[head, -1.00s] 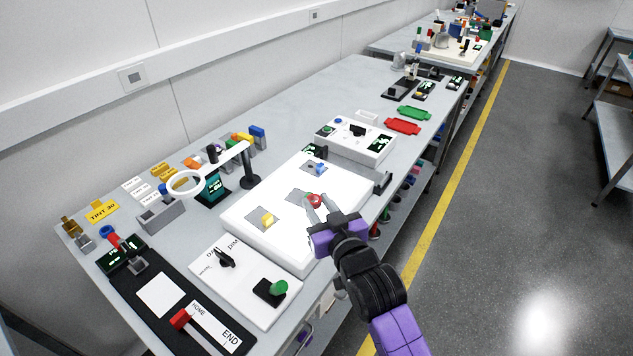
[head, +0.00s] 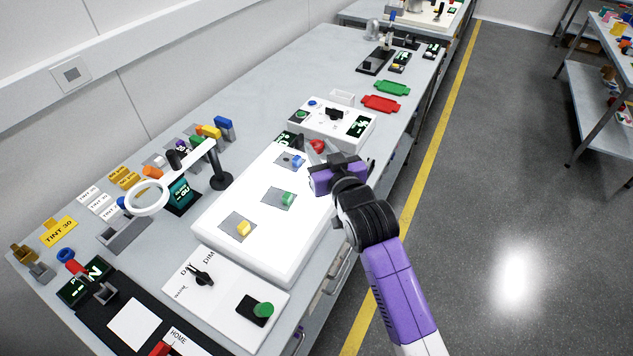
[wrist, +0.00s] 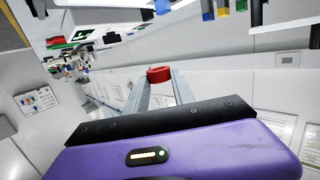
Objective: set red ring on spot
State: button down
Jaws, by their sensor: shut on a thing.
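The red ring (head: 317,146) is held between the fingertips of my gripper (head: 318,151), above the far right part of the white light box (head: 216,232). In the wrist view the red ring (wrist: 159,74) sits between the tips of both fingers, clear of any surface. Three grey square patches lie on the box top: one bears a yellow piece (head: 243,228), one a green piece (head: 288,199), one a blue piece (head: 298,162). I cannot tell which place is the spot; my gripper and arm hide part of the box's right side.
A white ring magnifier (head: 148,197) on a black stand is left of the box. A white control unit (head: 322,122) stands behind it. A knob panel (head: 225,287) with a green button is in front. Red (head: 381,104) and green trays lie at the far right.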

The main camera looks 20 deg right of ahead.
notch_tip(320, 180, down, 11)
jog(key=shift+f, duration=0.2)
dwell(0.4)
jog(key=shift+f, duration=0.2)
jog(key=c, duration=1.1)
grip_release()
jog(key=shift+a+r, duration=0.1)
jog(key=shift+o, duration=0.2)
jog(key=shift+r, duration=0.1)
jog(key=s, duration=0.3)
jog(key=s+r+b, duration=0.1)
jog(key=s, duration=0.3)
jog(key=s+a, duration=0.1)
jog(key=s, duration=0.2)
jog(key=shift+s+r, duration=0.15)
jog(key=shift+r, duration=0.05)
jog(key=shift+s+r, duration=0.25)
jog(key=shift+s, duration=0.5)
